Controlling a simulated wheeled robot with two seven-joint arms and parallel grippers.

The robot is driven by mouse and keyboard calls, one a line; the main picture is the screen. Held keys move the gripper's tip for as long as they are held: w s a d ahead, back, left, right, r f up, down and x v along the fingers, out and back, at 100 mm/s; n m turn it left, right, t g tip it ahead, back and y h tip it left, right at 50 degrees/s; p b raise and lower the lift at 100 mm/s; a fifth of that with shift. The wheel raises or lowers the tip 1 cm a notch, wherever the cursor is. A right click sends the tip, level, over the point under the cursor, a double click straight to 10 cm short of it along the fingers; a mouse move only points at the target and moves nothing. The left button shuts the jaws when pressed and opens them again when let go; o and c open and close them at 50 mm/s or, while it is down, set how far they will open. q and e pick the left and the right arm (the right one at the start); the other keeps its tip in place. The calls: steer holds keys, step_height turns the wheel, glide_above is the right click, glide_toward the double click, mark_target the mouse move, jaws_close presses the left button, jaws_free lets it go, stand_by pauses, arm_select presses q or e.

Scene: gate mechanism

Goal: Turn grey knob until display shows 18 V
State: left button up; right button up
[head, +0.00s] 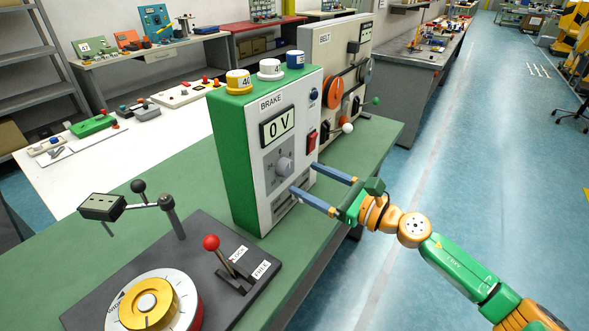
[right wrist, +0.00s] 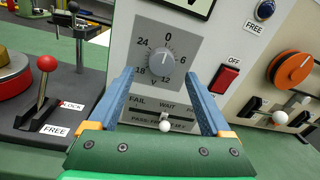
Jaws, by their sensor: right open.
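The grey knob (head: 285,167) sits on the front of the green and white BRAKE box (head: 237,165). In the right wrist view the knob (right wrist: 160,61) is ringed by the marks 0, 6, 12, 18 and 24. Its pointer appears to be toward 0. The display (head: 278,126) above it reads 0 V; its lower edge only shows in the right wrist view. My right gripper (head: 305,178) is open in front of the panel, its blue fingers spread at either side of and below the knob, apparently not touching it. My left gripper is not in view.
A red OFF switch (right wrist: 225,79) is right of the knob, and a white-tipped lever (right wrist: 165,126) is below it. A red-knobbed lever (head: 212,243) and a dial (head: 150,301) stand at the front left. The BELT panel (head: 330,60) stands behind the box.

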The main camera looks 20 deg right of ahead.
mark_target(289, 169)
steer(key=p+x, duration=0.1)
steer(key=x, duration=0.3)
steer(key=shift+w, duration=0.4)
steer(key=shift+w+a, duration=0.15)
steer(key=shift+a, duration=0.1)
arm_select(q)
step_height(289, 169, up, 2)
arm_select(e)
steer(key=shift+c, duration=0.2)
jaws_close()
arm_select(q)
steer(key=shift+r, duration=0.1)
arm_select(e)
steer(key=shift+m, duration=0.3)
